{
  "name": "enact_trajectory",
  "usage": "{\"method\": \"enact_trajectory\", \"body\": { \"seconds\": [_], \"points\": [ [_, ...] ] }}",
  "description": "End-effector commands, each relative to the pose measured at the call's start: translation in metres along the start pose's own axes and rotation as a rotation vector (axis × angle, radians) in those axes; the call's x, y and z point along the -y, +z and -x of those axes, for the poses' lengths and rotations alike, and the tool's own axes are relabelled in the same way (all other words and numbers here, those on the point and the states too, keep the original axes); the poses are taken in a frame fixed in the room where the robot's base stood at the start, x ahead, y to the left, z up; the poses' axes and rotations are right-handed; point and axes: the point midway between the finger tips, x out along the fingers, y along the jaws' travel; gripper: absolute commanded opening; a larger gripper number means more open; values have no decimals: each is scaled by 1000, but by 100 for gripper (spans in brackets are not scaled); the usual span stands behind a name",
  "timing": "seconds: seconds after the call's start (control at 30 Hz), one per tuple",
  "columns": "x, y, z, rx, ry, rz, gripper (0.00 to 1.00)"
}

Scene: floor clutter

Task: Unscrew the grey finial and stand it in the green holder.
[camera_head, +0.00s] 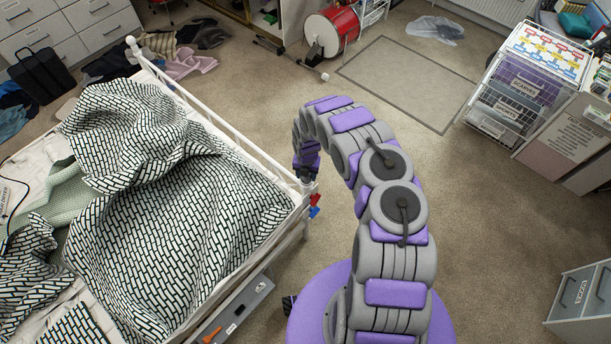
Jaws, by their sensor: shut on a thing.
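My gripper (306,168) points down over the near corner post of the white bed frame (304,212), at the end of my purple and grey arm. It is shut on the grey finial (306,179) at the top of that post. Little of the finial shows, and I cannot tell whether it is still seated on the post or just above it. I cannot make out a green holder in this view.
A patterned duvet (180,190) covers the bed. A grey tray (238,312) with an orange-handled tool lies low by the bed's side. A rack of drawers (515,90) stands right.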

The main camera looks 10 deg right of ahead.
Motion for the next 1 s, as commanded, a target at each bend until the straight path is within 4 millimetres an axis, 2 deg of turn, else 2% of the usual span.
{"method": "enact_trajectory", "body": {
  "seconds": [1.0],
  "points": [
    [-1,1,1,2,2,156,15]
  ]
}}
